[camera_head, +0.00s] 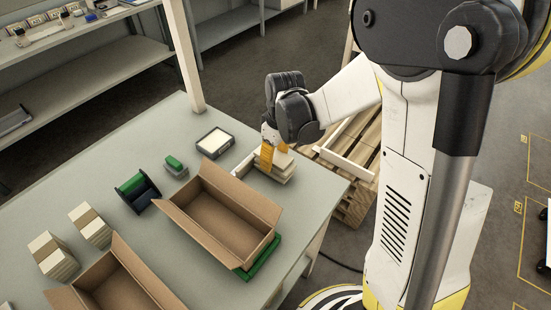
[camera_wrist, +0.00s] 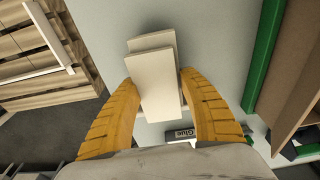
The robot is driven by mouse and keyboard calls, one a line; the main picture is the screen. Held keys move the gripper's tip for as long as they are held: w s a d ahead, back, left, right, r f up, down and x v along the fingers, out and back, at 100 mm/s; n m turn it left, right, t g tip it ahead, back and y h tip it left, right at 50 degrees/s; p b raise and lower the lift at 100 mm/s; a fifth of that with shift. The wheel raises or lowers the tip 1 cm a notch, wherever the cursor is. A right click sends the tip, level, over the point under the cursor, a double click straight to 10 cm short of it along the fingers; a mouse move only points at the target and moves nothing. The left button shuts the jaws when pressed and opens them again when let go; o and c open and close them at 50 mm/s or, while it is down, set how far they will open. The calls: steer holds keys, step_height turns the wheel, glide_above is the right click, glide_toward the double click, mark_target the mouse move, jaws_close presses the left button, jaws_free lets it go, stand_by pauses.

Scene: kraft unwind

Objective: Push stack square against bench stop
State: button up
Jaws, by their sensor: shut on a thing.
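The stack (camera_head: 286,174) of cream, block-like layers is at the bench's far right edge. In the wrist view the stack (camera_wrist: 158,90) lies between the yellow fingers, its layers visibly offset and turned against each other. My gripper (camera_head: 271,157) points down over it. In the wrist view my gripper (camera_wrist: 160,80) is shut on the stack, one finger at each side. I cannot clearly make out the bench stop; a pale edge shows near the stack, partly hidden by it and the fingers.
An open carton (camera_head: 225,215) stands close left of the stack on a green base (camera_head: 262,257). A dark tray with white contents (camera_head: 215,142) and a green-topped holder (camera_head: 137,190) are farther left. More cream stacks (camera_head: 92,224) lie on the bench (camera_head: 130,150). A wooden pallet (camera_head: 350,205) is beyond the edge.

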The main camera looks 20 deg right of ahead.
mark_target(277, 158)
steer(key=shift+w+a, duration=0.3)
steer(key=shift+w, duration=0.1)
stand_by(1.4)
steer(key=shift+s+d+f, duration=0.1)
steer(key=shift+s+d, duration=0.05)
steer(key=shift+s, duration=0.05)
stand_by(0.4)
steer(key=o, duration=1.3)
step_height(277, 158, up, 12)
steer(key=s, duration=0.1)
steer(key=s+r+m+t, duration=0.1)
steer(key=s+m+t, duration=0.2)
steer(key=s, duration=0.4)
steer(key=s+r+m+t, duration=0.2)
steer(key=s+m+t, duration=0.1)
steer(key=s, duration=0.5)
steer(key=shift+s+d+r+m+h, duration=0.2)
steer(key=shift+d+r+m+h, duration=0.05)
steer(key=shift+d+m+h, duration=0.2)
